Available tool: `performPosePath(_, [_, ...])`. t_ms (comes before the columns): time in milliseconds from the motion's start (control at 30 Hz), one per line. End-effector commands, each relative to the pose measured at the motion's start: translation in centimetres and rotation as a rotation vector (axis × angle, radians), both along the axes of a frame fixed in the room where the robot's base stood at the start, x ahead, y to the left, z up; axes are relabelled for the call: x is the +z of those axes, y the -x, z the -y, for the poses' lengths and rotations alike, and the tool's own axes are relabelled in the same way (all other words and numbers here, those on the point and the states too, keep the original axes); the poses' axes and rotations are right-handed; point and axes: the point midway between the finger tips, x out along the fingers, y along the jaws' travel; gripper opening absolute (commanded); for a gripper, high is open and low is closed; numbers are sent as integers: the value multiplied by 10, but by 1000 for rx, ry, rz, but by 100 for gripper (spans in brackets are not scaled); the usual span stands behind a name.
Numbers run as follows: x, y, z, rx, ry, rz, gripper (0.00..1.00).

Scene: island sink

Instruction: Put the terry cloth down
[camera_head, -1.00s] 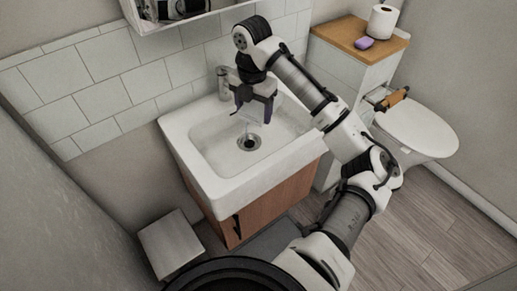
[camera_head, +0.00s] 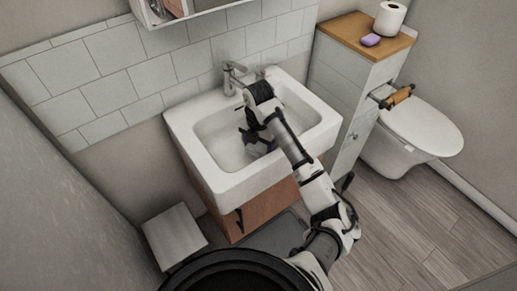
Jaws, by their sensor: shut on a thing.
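My gripper (camera_head: 257,146) is low inside the white sink basin (camera_head: 207,150), pointing down toward the basin floor. Its fingers are small and dark here, shut on the terry cloth. The cloth itself cannot be made out; it is hidden by the gripper and arm or blends with the white basin. I cannot tell whether the cloth touches the basin floor. The drain is hidden behind my arm.
The faucet (camera_head: 233,76) stands at the back rim, close to my arm. A wooden-topped cabinet (camera_head: 345,30) with a purple soap (camera_head: 370,40) and a paper roll (camera_head: 389,18) is at right, beside the toilet (camera_head: 420,130). A white bin (camera_head: 174,236) stands on the floor at left.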

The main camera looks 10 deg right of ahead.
Motion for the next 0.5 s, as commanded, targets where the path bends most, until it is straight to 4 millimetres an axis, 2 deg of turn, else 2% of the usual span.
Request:
performPosePath(100, [-17,1,0,-2,0,-3,42])
performPosePath(167, [-21,0,0,-1,-1,-1,42])
performPosePath(500, [-27,0,0,0,0,0,42])
